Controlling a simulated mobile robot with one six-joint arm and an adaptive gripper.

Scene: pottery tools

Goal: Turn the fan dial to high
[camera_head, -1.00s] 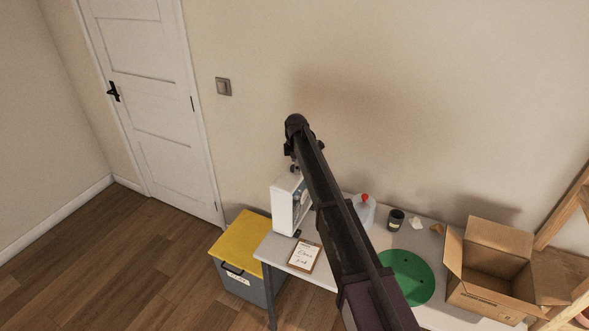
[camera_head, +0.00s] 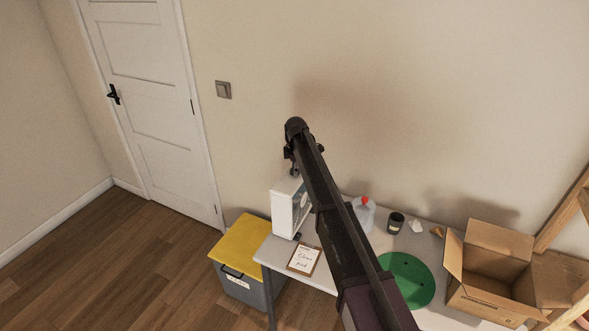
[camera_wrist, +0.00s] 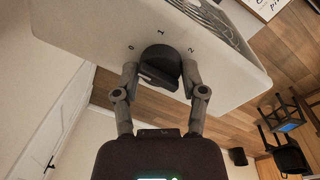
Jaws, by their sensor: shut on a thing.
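The white box fan (camera_head: 284,211) stands on the left end of the table, partly behind my arm in the head view. Its top fills the upper part of the wrist view (camera_wrist: 215,85), with the marks 0, 1 and 2 around a black dial (camera_wrist: 160,58). My gripper (camera_wrist: 160,74) is shut on the dial, one finger on each side of it. I cannot tell for sure which mark the dial points to. In the head view my gripper (camera_head: 295,172) is just above the fan, and the dial is not clear there.
A clipboard (camera_head: 303,260) lies in front of the fan. A jug with a red cap (camera_head: 364,217), a dark cup (camera_head: 396,223), a green disc (camera_head: 407,280) and an open cardboard box (camera_head: 490,267) are farther right. A yellow-lidded bin (camera_head: 240,239) stands left of the table.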

